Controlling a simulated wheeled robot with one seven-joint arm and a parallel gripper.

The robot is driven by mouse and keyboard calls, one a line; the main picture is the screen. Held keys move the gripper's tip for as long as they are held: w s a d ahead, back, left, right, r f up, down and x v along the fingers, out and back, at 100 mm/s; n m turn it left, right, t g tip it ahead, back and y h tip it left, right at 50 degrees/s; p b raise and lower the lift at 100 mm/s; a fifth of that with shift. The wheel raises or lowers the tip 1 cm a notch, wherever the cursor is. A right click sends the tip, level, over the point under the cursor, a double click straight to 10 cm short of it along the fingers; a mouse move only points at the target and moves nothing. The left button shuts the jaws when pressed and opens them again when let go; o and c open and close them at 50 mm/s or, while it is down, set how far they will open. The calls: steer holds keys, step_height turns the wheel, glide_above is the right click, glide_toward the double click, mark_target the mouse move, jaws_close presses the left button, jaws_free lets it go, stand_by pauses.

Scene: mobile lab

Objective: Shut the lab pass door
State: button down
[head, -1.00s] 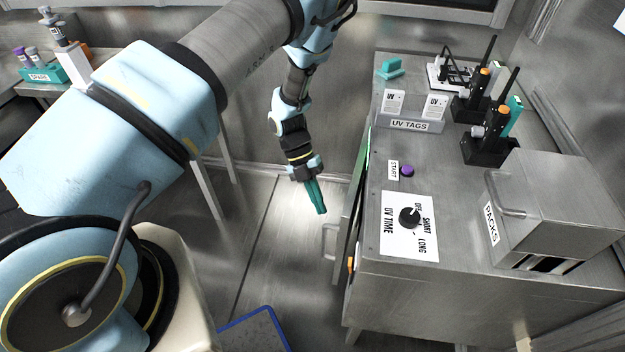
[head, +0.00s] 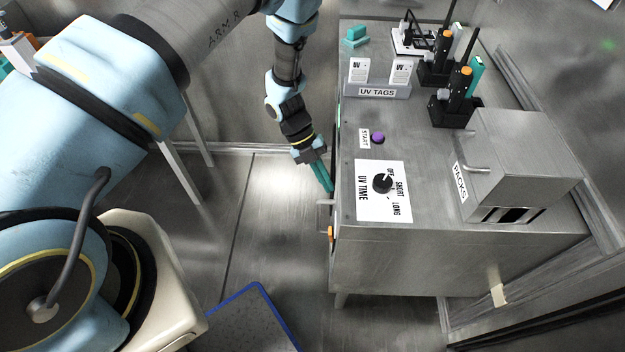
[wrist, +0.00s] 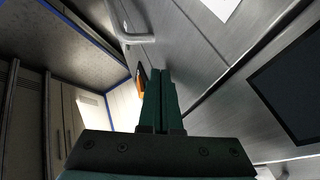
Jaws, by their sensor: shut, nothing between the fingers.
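The lab pass is the steel cabinet (head: 440,255) on the right in the head view. Its door is on the left side, seen nearly edge-on close along the body; whether a narrow gap remains I cannot tell. The door's bar handle (head: 322,214) sticks out to the left; it also shows in the wrist view (wrist: 128,30). My gripper (head: 329,188) is shut and empty, its teal fingers pointing down beside the door, just above and behind the handle. In the wrist view the fingers (wrist: 158,75) are together near the steel panels; contact cannot be told.
On the cabinet top are the UV time dial (head: 382,184), a purple start button (head: 377,137), the UV tags holder (head: 377,90) and a packs box (head: 515,155). A blue-edged mat (head: 250,320) lies on the floor.

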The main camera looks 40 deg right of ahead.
steer(key=shift+s+d+r, duration=0.1)
steer(key=shift+s+d, duration=0.45)
steer(key=shift+d, duration=0.1)
steer(key=w+a+r+m+t+b, duration=0.2)
steer(key=w+a+r+m, duration=0.5)
steer(key=w+a+r, duration=0.75)
steer(key=a+r+m+t, duration=0.2)
steer(key=a+r+m, duration=0.3)
steer(key=a+m, duration=0.2)
steer(key=w+a+r+m+t+y, duration=0.1)
steer(key=a+r+m+t, duration=0.1)
steer(key=a+r+m, duration=0.3)
steer(key=w+a+r+m+t, duration=0.1)
steer(key=a+r+m, duration=0.4)
steer(key=a+m, duration=0.6)
steer(key=shift+a+r+t, duration=0.15)
steer(key=shift+a+t, duration=0.75)
steer(key=shift+a, duration=0.2)
